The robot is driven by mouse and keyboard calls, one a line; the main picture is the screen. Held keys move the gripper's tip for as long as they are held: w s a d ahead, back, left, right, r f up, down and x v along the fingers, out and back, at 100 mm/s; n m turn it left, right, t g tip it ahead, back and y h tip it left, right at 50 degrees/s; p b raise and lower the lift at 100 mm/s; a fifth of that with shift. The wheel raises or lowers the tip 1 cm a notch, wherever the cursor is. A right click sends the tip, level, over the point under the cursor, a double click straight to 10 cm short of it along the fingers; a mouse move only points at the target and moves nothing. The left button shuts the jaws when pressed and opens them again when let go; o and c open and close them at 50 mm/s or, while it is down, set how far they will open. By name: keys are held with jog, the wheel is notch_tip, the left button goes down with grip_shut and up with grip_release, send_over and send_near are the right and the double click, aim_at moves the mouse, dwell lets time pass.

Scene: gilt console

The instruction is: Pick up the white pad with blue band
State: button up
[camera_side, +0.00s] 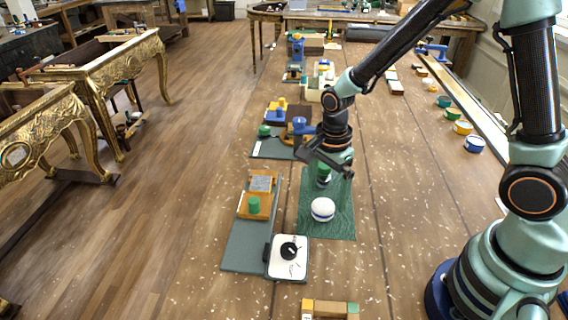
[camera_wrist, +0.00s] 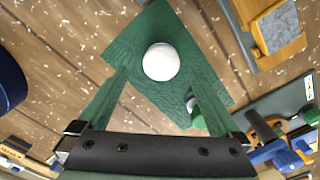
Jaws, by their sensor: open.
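The white pad with blue band (camera_side: 322,209) sits upright on a dark green mat (camera_side: 340,228) on the bench. The blue band shows low on its side in the side view. In the wrist view the pad (camera_wrist: 161,62) shows as a round white top, and its band is hidden. My gripper (camera_side: 330,167) is open and empty, above the mat and a little behind the pad. In the wrist view its two green fingers (camera_wrist: 158,78) are spread, with the pad beyond and between their tips, apart from both.
A green piece with a white part (camera_wrist: 196,112) stands on the mat near the right finger. Several round pads line the bench's right side.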

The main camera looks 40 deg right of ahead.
aim_at(324, 204)
jog(key=shift+w+a+f, duration=0.1)
jog(key=shift+a+f, duration=0.05)
jog(key=shift+f, duration=2.35)
jog(key=c, duration=1.4)
